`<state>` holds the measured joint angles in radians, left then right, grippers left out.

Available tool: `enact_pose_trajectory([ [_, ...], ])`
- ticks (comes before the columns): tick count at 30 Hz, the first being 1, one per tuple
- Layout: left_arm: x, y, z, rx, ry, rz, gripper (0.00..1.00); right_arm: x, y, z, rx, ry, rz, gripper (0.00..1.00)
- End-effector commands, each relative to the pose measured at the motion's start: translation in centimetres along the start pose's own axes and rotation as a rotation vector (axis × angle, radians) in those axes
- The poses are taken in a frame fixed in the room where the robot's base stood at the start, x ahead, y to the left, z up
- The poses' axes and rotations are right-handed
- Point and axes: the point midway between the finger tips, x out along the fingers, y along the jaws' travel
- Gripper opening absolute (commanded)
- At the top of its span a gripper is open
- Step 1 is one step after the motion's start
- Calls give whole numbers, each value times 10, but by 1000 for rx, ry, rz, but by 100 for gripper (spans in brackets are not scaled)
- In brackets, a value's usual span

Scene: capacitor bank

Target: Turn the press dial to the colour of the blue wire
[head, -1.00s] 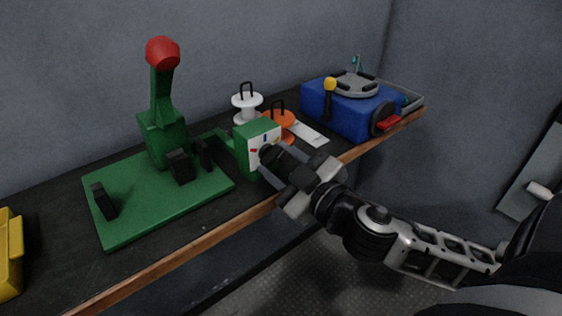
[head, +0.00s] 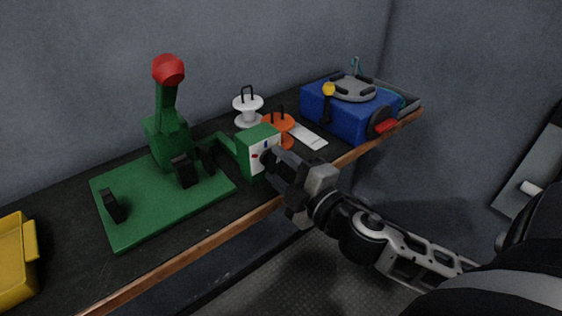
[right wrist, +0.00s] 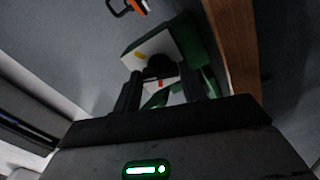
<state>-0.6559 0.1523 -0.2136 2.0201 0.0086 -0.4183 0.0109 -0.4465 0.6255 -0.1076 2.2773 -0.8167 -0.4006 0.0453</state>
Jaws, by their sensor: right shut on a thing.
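The green press (head: 160,195) with a red-knobbed lever (head: 168,70) stands on the bench. Its green dial box (head: 258,136) has a white face (head: 257,162) with small blue and red marks. In the right wrist view the white face (right wrist: 145,61) shows a yellow and a red mark. My right gripper (head: 270,160) is at this face, shut on the black dial knob (right wrist: 160,66), which sits between its fingers in the right wrist view. The gripper hides most of the knob in the head view. No blue wire can be made out. My left gripper is not in view.
Behind the dial box stand a white spool (head: 248,108) and an orange spool (head: 278,125), with a white strip (head: 308,136) beside them. A blue machine (head: 345,108) is at the right and a yellow bin (head: 15,262) at the left.

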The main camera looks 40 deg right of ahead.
Motion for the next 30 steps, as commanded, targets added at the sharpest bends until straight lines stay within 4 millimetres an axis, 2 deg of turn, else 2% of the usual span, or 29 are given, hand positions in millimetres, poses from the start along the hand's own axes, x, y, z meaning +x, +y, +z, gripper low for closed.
enact_pose_trajectory([
  [12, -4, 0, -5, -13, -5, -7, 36, 0, 0, 0, -255, 1, -1, 19],
  [30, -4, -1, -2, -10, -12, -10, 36, 0, -1, 0, -319, 1, -1, 19],
])
